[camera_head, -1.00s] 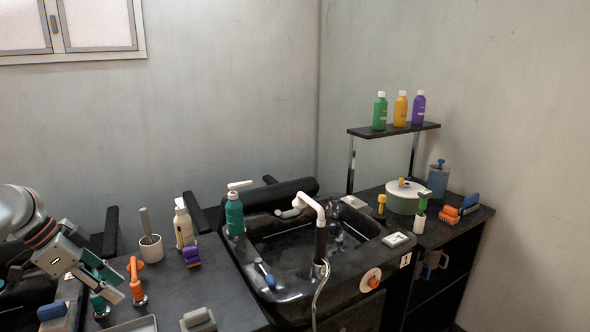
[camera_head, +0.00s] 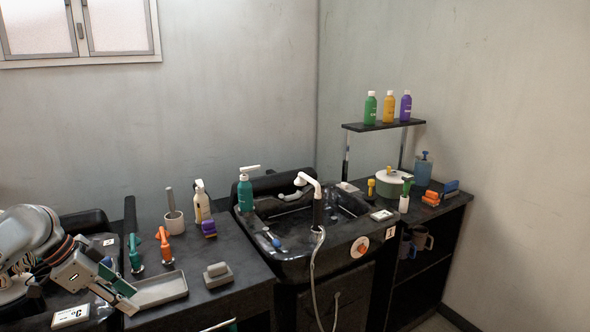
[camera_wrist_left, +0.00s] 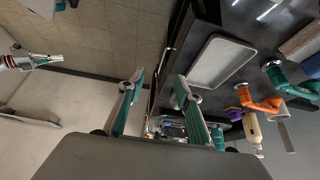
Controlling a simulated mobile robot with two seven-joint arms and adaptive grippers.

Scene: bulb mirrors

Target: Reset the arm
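My left arm comes in from the left in the head view. Its gripper (camera_head: 125,298) has teal fingers and hangs at the left end of the dark counter, beside the grey tray (camera_head: 160,290). In the left wrist view the two fingers of this gripper (camera_wrist_left: 160,92) stand well apart with nothing between them. The tray (camera_wrist_left: 222,62) lies beyond the right finger there. A small pale arm end with teal tips, seemingly my right gripper (camera_wrist_left: 48,60), shows at the left of the wrist view; it is too small to read its opening.
Floor (camera_wrist_left: 120,35) is open in the wrist view.

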